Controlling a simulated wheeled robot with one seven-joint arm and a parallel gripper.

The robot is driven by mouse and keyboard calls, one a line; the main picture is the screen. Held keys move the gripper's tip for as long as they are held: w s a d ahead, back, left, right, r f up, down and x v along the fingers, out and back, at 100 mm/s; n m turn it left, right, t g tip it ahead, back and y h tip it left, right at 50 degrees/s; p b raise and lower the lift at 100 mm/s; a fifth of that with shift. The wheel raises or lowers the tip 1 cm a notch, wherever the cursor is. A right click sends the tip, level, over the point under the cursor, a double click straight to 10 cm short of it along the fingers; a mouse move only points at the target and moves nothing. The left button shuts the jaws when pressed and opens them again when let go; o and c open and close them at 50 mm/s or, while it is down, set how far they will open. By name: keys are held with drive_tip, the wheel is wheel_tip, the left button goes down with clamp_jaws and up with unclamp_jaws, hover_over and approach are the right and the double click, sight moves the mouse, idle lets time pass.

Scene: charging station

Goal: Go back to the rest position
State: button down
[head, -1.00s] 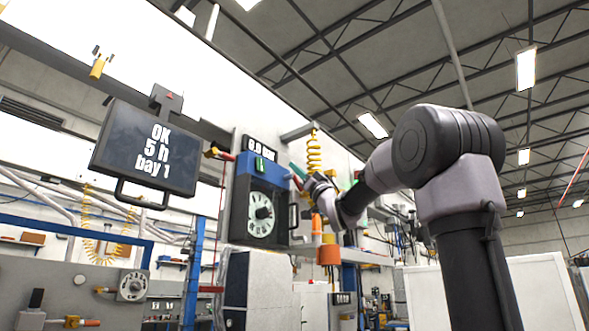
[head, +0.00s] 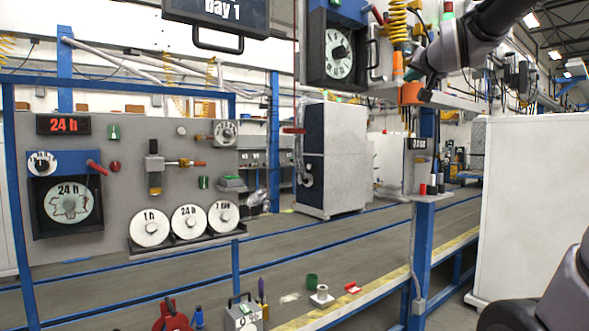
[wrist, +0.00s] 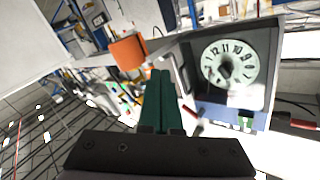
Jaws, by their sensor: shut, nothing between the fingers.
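My gripper (wrist: 161,72) shows in the wrist view as two dark green fingers lying together, with nothing between them. They point towards a dark box with a dial (wrist: 231,64), seen upside down to their right, and seem apart from it. In the head view my arm (head: 455,48) comes in at the upper right and ends near the dial box (head: 338,50). The fingertips are hard to make out there.
An orange cup (wrist: 127,51) is close left of the fingers in the wrist view. A grey panel (head: 130,125) with discs stands left. A long bench (head: 330,240) crosses below, holding small items.

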drive_tip(key=s+a+f+g+y, duration=0.1)
drive_tip(key=s+f+g, duration=0.4)
drive_tip(key=s+f, duration=0.5)
drive_tip(key=s+a+f+n+g+y, duration=0.1)
drive_tip(key=s+a+f+g, duration=0.3)
drive_tip(key=s+f, duration=0.6)
wheel_tip(320, 180, down, 6)
drive_tip(key=shift+s+g, duration=0.3)
drive_tip(key=shift+g, duration=0.5)
drive_tip(key=shift+a, duration=0.1)
